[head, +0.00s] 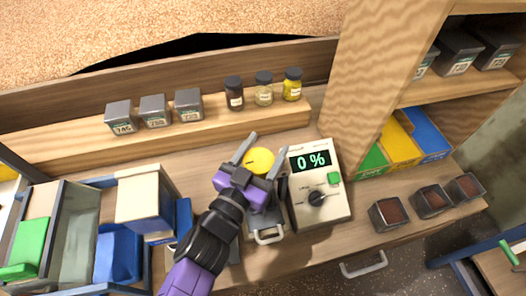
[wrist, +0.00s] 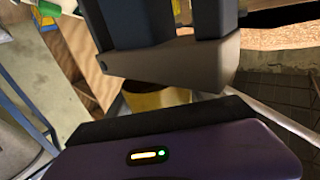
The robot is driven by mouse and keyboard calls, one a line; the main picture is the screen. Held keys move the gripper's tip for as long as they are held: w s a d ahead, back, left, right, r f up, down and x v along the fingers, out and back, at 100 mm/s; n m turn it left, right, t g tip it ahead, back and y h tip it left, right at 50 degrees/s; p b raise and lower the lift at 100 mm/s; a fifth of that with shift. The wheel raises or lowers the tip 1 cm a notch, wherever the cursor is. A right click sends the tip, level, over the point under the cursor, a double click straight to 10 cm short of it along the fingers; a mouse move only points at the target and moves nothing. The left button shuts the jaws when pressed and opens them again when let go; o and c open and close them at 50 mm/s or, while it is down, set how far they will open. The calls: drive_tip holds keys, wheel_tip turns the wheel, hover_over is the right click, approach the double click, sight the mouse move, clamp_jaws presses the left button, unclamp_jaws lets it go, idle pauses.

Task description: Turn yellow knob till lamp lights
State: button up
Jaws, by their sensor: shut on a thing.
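The round yellow knob (head: 260,161) shows between the two fingers of my gripper (head: 267,146) in the head view. My gripper is shut on it, one finger on each side. In the wrist view a yellow rounded part (wrist: 158,101) shows beyond the gripper, partly hidden by it. I cannot tell which part is the lamp, or whether one is lit.
Grey tins (head: 155,111) and small jars (head: 263,89) stand on the wooden ledge behind. Blue and green bins (head: 118,257) crowd the left. Small trays of brown material (head: 390,214) sit at right, below coloured boxes (head: 398,146). The wooden top between the control box and trays is mostly clear.

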sight(266, 151)
drive_tip(key=shift+s+d+f+m+g+h+b, duration=0.1)
drive_tip(key=shift+m+g+h+b, duration=0.3)
drive_tip(key=shift+h, duration=0.15)
drive_tip(key=shift+s+d+f+m+g+h+b, duration=0.1)
drive_tip(key=shift+m+g+h+b, duration=0.25)
drive_tip(key=shift+h, duration=0.2)
drive_tip(key=o, duration=1.4)
drive_tip(key=shift+c, duration=0.2)
drive_tip(key=shift+r, duration=0.1)
wheel_tip(266, 151, up, 20)
drive_tip(key=p, duration=0.1)
drive_tip(key=shift+p, duration=0.35)
